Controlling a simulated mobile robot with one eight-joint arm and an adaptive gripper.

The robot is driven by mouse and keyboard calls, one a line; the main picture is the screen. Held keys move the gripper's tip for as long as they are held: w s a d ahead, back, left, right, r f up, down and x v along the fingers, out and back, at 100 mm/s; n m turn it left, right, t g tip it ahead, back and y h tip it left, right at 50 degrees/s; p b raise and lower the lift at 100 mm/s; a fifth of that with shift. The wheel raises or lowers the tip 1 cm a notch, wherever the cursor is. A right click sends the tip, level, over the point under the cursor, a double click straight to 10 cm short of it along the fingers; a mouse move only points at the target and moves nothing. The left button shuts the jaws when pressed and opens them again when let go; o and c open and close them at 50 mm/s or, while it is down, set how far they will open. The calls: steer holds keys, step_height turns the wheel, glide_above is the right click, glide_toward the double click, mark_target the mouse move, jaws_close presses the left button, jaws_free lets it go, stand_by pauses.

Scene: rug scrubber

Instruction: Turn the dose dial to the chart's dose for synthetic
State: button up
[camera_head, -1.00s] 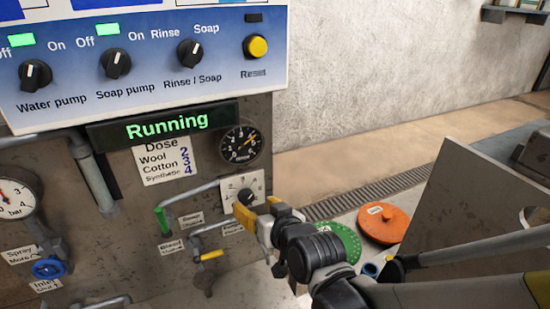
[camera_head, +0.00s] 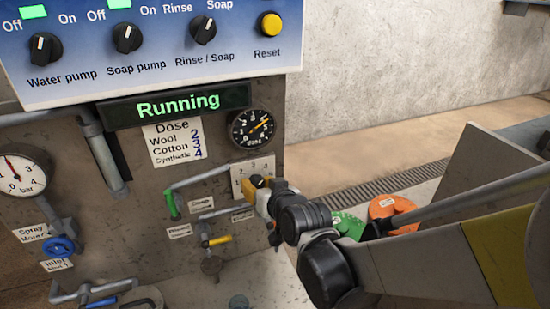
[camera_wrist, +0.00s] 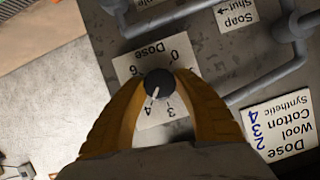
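The dose dial is a dark round knob (camera_wrist: 158,83) on a white numbered plate (camera_head: 243,177). In the wrist view its white mark points at or close to the 4. My gripper (camera_wrist: 161,80) has its two yellow fingers on opposite sides of the knob, seemingly touching it. In the head view my gripper (camera_head: 262,183) covers most of the knob. The dose chart (camera_head: 175,142) reads wool 2, cotton 3, synthetic 4; it also shows in the wrist view (camera_wrist: 278,125). A round black dose gauge (camera_head: 252,130) has its yellow needle toward upper right, near 4.
A green-handled pipe (camera_head: 170,204) and a yellow-handled valve (camera_head: 217,241) sit close beside the dial. A blue valve wheel (camera_head: 59,247) is at lower left. The display (camera_head: 178,105) reads Running. Orange (camera_head: 390,208) and green (camera_head: 349,226) discs lie behind my arm.

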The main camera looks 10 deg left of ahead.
steer(key=shift+n+t+h, duration=0.3)
steer(key=shift+n+h, duration=0.2)
steer(key=shift+n, duration=0.4)
steer(key=o, duration=1.2)
steer(key=v, duration=1.2)
steer(key=shift+r, duration=0.1)
